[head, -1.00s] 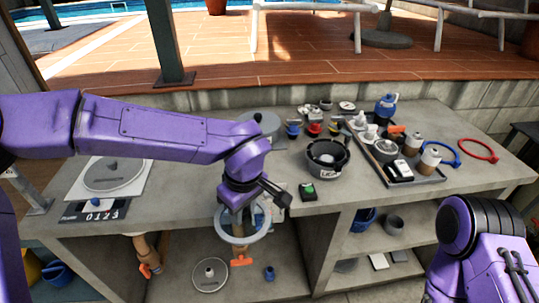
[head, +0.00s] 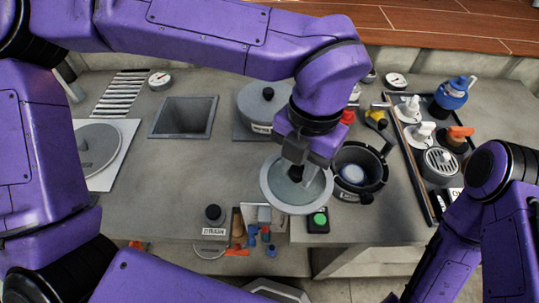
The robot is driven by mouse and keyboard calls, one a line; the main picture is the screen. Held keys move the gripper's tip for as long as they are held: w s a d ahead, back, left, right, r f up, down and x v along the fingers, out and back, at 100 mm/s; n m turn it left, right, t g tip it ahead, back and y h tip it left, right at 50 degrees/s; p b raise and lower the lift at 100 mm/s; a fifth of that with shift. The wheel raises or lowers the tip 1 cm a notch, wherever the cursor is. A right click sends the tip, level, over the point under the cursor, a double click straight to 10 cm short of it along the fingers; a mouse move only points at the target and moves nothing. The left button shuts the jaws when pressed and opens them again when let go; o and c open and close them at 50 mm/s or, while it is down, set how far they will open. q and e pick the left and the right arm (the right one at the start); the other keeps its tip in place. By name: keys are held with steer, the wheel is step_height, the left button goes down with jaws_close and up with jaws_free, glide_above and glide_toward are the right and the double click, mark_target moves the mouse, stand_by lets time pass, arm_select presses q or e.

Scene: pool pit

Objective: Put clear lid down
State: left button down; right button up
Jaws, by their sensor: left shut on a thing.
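The clear lid (head: 283,194) is a round see-through disc with a pale rim. My left gripper (head: 297,168) is shut on its middle from above and hides part of it. The lid is roughly level over the counter's front part, just left of the black pot (head: 372,192). I cannot tell whether it touches the counter. The black pot is open, with a pale round thing inside. My right arm comes in at the right, but its gripper is out of view.
A grey lidded pot (head: 263,108) stands behind the lid. A box with a green button (head: 318,221) sits in front. A square sink opening (head: 184,117) is at left. A dark tray (head: 418,178) with bottles is at right. Bare counter (head: 180,180) lies left of the lid.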

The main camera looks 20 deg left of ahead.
arm_select(q)
steer(key=w+a+f+p, duration=0.1)
steer(key=w+a+f, duration=0.2)
steer(key=w+a+f+p, duration=0.1)
steer(key=w+a+f, duration=0.2)
steer(key=a+f, duration=0.1)
steer(key=shift+w+a+f, duration=0.1)
steer(key=shift+w+a, duration=0.05)
steer(key=shift+w, duration=0.2)
steer(key=shift+w+a+f, duration=0.1)
steer(key=shift+a+f, duration=0.1)
steer(key=shift+f, duration=0.1)
steer(key=f, duration=0.1)
steer(key=f+p, duration=0.1)
steer(key=f, duration=0.1)
steer(key=shift+w+a+f+p, duration=0.3)
steer(key=shift+f+p, duration=0.05)
steer(key=shift+s+f, duration=0.1)
steer(key=shift+f, duration=0.15)
steer(key=c, duration=0.8)
jaws_free()
steer(key=r, duration=0.4)
steer(key=w+r+b, duration=0.1)
steer(key=r, duration=0.7)
steer(key=shift+w+d+r+b, duration=0.15)
steer(key=shift+w+d+b, duration=0.1)
steer(key=shift+b, duration=0.15)
